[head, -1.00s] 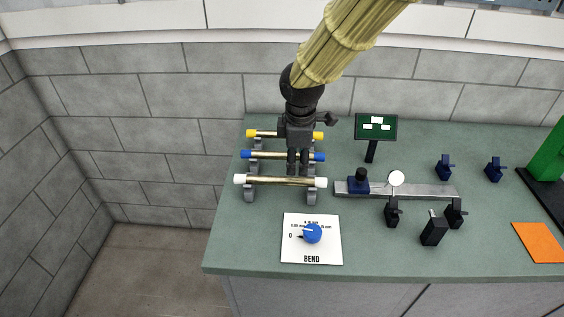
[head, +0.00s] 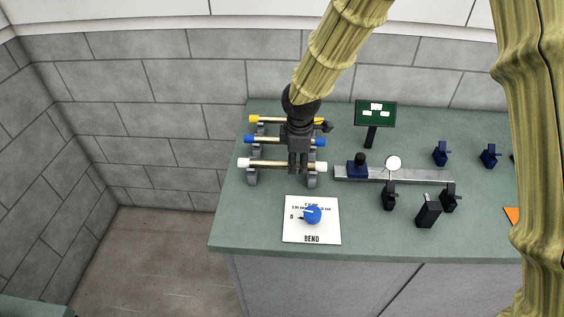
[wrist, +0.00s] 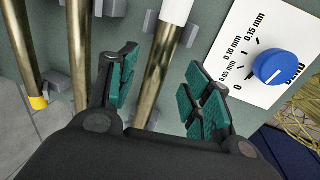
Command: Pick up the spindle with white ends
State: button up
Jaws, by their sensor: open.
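The spindle with white ends (head: 272,164) is a brass rod lying across the front of a grey rack. Its white caps show at left (head: 244,162) and right (head: 321,167). My gripper (head: 298,171) is over its middle and hides part of the rod. In the wrist view the open gripper (wrist: 163,66) has teal-padded fingers on either side of the brass rod (wrist: 158,72), with visible gaps. One white cap (wrist: 177,10) shows at the top edge there. I cannot tell how deep the fingers reach around the rod.
Behind it lie a blue-ended spindle (head: 262,140) and a yellow-ended spindle (head: 268,119). A white BEND card with a blue knob (head: 312,214) lies in front. A metal rail (head: 410,176) with dark fixtures is at right, a green display (head: 376,113) behind. The bench's left edge is close.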

jog(key=x, duration=0.2)
jog(key=shift+w+f, duration=0.2)
jog(key=shift+w, duration=0.1)
jog(key=shift+s+r, duration=0.1)
jog(key=shift+s, duration=0.1)
jog(key=shift+w, duration=0.15)
jog(key=c, duration=0.6)
grip_shut()
